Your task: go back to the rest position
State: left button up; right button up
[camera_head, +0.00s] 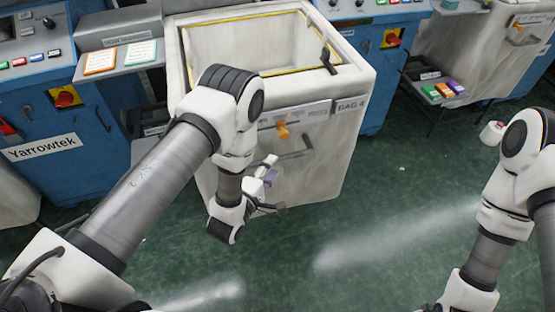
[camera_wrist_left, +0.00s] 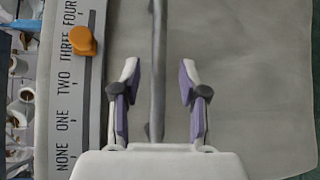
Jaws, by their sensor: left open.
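My left gripper (camera_head: 277,184) is open in front of the pale bin (camera_head: 350,130) labelled BAG 4. In the left wrist view its two purple-padded fingers (camera_wrist_left: 159,80) stand apart with nothing gripped. The bin's grey handle bar (camera_wrist_left: 158,45) appears between them in the picture; I cannot tell how far behind the fingers it lies. An orange knob (camera_head: 284,130) sits on the bin's front; in the left wrist view the knob (camera_wrist_left: 82,41) is beside THREE on a scale from NONE to FOUR. My right arm is at the right edge; its gripper is out of view.
Blue machines (camera_head: 60,120) flank the bin, the left one marked Yarrowtek. Orange and green cards lie on a shelf (camera_head: 119,64). A low stand at right holds coloured blocks (camera_head: 443,90). A white and red object (camera_head: 492,133) is near my right arm. The green floor (camera_head: 370,225) is open.

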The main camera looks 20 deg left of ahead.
pick_arm(q)
jog(key=shift+v, duration=1.25)
jog(key=s+a+f+m+g+y, duration=0.2)
jog(key=s+a+f+m+g, duration=0.1)
jog(key=s+f+m+g, duration=0.4)
jog(key=s+a+f+m+g+y, duration=0.1)
jog(key=s+a+f+m+g, duration=0.3)
jog(key=s, duration=0.4)
jog(key=s+m+g, duration=0.5)
jog(key=s+m, duration=0.1)
jog(key=s, duration=0.5)
jog(key=shift+a+r, duration=0.2)
jog(key=shift+a, duration=0.05)
